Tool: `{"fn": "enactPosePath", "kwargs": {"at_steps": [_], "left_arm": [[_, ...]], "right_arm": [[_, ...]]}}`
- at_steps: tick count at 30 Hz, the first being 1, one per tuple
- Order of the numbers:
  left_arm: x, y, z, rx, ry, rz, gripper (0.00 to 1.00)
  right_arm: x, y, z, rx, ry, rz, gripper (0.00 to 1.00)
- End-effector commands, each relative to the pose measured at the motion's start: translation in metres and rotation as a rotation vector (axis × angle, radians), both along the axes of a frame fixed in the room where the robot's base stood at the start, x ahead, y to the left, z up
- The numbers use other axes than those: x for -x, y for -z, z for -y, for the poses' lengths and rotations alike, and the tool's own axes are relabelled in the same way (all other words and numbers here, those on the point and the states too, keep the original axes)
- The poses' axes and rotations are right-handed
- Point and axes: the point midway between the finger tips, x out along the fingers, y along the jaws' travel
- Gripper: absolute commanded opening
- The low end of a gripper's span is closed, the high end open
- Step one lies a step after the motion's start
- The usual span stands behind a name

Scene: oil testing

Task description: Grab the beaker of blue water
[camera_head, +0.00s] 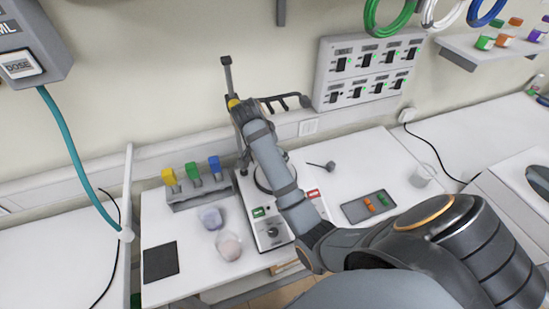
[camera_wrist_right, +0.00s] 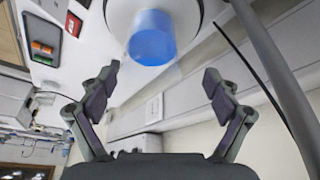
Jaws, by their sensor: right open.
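The beaker of blue water (camera_wrist_right: 152,40) shows in the right wrist view, standing on a round white plate (camera_wrist_right: 118,18). My right gripper (camera_wrist_right: 162,70) is open and empty. Its two fingers are spread to either side, and the beaker is just beyond the fingertips, between their lines and apart from them. In the head view my right arm crosses the white device (camera_head: 262,229) and hides the beaker. My left gripper is not in view.
Two small vessels, one bluish (camera_head: 210,217) and one pinkish (camera_head: 229,246), stand left of the device. A rack with coloured tops (camera_head: 195,195) is behind them. A dark tray (camera_head: 353,212) and a clear beaker (camera_head: 422,176) are at the right. A dark rod (camera_wrist_right: 272,65) passes near the gripper.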

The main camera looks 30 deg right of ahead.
Motion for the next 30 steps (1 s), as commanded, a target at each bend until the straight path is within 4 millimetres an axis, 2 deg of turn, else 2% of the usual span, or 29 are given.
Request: {"fn": "enactPosePath", "kwargs": {"at_steps": [11,16,21,28,30], "left_arm": [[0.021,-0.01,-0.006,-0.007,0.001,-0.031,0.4],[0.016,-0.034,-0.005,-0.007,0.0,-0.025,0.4],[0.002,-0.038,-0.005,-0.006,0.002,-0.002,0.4],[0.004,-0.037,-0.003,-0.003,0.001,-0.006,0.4],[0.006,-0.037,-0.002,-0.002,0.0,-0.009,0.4]], "right_arm": [[-0.002,0.023,0.009,0.002,-0.003,-0.002,0.89],[0.001,0.045,0.016,0.002,-0.003,-0.008,0.89],[-0.003,0.069,0.023,0.0,-0.003,-0.003,0.89],[-0.003,0.073,0.023,0.0,-0.004,-0.001,0.89],[-0.003,0.073,0.023,0.0,-0.004,-0.001,0.81]]}}
